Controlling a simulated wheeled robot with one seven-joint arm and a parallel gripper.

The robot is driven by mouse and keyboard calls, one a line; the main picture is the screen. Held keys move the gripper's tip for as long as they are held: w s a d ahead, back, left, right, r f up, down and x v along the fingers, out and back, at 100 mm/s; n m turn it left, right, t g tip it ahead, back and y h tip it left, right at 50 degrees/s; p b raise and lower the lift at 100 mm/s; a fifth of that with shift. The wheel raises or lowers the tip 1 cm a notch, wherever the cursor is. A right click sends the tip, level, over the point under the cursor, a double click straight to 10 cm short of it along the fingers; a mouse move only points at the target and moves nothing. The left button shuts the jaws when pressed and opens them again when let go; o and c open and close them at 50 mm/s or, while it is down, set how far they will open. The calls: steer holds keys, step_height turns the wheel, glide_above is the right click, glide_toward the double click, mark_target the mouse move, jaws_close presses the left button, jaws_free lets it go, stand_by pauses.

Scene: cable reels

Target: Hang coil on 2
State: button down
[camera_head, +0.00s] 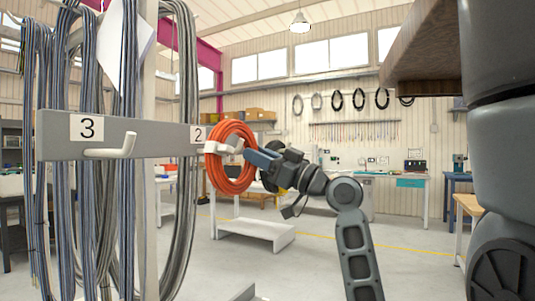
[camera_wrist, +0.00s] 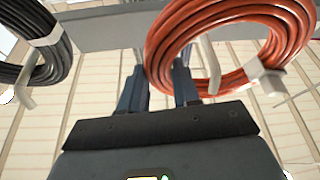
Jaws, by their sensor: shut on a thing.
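The orange coil (camera_head: 231,157) is at the right end of the grey rail (camera_head: 62,142), just below the number 2 label (camera_head: 198,134). My gripper (camera_head: 252,157) reaches it from the right. In the wrist view, my gripper (camera_wrist: 160,88) is shut on the rim of the orange coil (camera_wrist: 165,50), which passes between its fingers. A pale hook (camera_wrist: 208,62) shows within the ring of the coil in that view. Whether the coil rests on this hook is unclear. White tape (camera_wrist: 268,82) binds the coil.
Hook 3 (camera_head: 112,151) on the rail is empty. Grey and blue cables (camera_head: 180,220) hang beside the rail. A black coil (camera_wrist: 45,50) hangs on another hook at left in the wrist view.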

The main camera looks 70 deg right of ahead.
mark_target(251, 167)
steer(key=shift+w+d+r+p, duration=0.1)
steer(key=shift+w+d+p, duration=0.1)
steer(key=shift+w, duration=0.25)
steer(key=shift+w+d+p, duration=0.1)
steer(key=shift+w+p, duration=0.05)
steer(key=shift+w, duration=0.3)
steer(key=shift+w+f, duration=0.2)
steer(key=shift+f+b, duration=1.25)
steer(key=shift+b, duration=0.25)
